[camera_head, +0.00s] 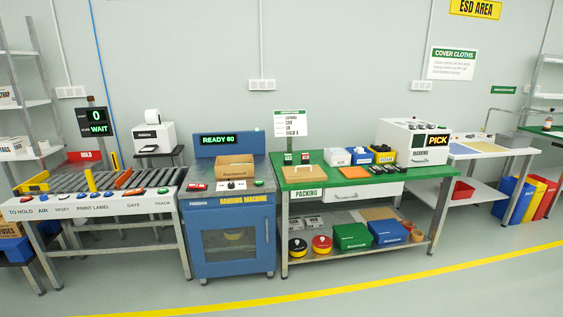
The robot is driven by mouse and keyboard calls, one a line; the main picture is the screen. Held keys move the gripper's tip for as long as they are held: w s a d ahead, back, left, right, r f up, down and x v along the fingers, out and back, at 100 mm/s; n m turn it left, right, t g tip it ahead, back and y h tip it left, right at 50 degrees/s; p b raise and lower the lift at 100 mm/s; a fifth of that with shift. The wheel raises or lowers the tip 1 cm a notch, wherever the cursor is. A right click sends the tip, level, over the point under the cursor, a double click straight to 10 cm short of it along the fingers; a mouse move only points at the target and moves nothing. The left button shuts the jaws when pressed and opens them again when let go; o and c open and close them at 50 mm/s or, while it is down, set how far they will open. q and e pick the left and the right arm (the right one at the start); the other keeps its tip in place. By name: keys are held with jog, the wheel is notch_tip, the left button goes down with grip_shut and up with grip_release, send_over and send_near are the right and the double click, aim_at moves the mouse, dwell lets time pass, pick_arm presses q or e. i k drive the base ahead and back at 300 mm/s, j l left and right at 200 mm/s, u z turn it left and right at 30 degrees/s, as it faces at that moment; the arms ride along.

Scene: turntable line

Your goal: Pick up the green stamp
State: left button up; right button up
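Two small dark upright items stand at the back left of the green-topped packing table (325,177), below a white sign. The left one (288,158) and the right one (305,158) may be stamps. They are too small for me to tell for certain which is the green stamp. Neither of my grippers is in view.
A tan board (303,174) lies at the table's front left. White, blue and yellow bins (360,156) stand behind several small dark items (376,169). A white marking machine (415,142) with a PICK display is at the right. The blue banding machine (229,220) stands left. The floor in front is clear.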

aim_at(287, 157)
jog(key=u, duration=0.35)
jog(key=i, duration=1)
